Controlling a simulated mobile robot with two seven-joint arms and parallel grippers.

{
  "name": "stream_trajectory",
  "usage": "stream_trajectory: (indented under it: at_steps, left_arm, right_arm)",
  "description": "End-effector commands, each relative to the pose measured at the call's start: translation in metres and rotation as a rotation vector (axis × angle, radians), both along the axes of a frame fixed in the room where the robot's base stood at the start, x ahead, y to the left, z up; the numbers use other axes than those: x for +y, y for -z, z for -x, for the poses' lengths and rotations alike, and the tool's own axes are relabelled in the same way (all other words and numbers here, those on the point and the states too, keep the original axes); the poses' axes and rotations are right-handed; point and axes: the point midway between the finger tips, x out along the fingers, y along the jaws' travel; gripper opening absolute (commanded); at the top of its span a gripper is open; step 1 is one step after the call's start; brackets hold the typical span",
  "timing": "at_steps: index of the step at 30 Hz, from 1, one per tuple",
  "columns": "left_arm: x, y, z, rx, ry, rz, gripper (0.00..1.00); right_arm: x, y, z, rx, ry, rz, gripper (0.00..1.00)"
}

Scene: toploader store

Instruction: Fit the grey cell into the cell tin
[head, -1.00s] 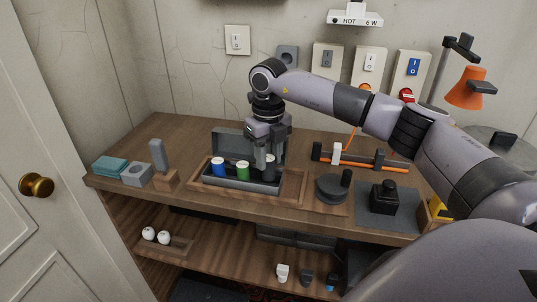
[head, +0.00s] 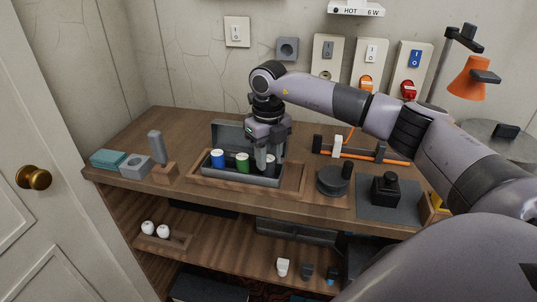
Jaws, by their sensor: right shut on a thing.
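The cell tin (head: 228,177) is a dark grey open box with its lid (head: 229,134) raised at the back, set in a wooden tray on the bench. A blue cell (head: 217,159) and a green cell (head: 242,162) stand upright in its left and middle parts. My right gripper (head: 266,164) points down over the tin's right end, shut on the grey cell (head: 270,160). The fingers hide most of the grey cell, and I cannot tell whether it touches the tin's floor. My left gripper is not in view.
The wooden tray (head: 294,179) has a bare right part. A round dark pot (head: 333,182) and a black block on a mat (head: 386,189) stand to the right. An orange-and-black rail (head: 376,155) lies behind.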

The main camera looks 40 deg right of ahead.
Motion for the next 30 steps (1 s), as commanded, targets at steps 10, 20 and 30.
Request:
stream_trajectory:
  at_steps: [10, 20, 30]
  left_arm:
    - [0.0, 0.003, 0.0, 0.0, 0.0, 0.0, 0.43]
    - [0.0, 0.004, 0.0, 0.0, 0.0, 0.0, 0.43]
    - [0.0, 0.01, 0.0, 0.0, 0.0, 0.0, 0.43]
  right_arm:
    - [0.0, 0.005, 0.0, -0.001, 0.0, 0.0, 0.64]
    - [0.0, 0.002, -0.001, -0.002, 0.0, -0.001, 0.64]
    - [0.0, -0.049, -0.001, -0.004, 0.0, -0.001, 0.64]
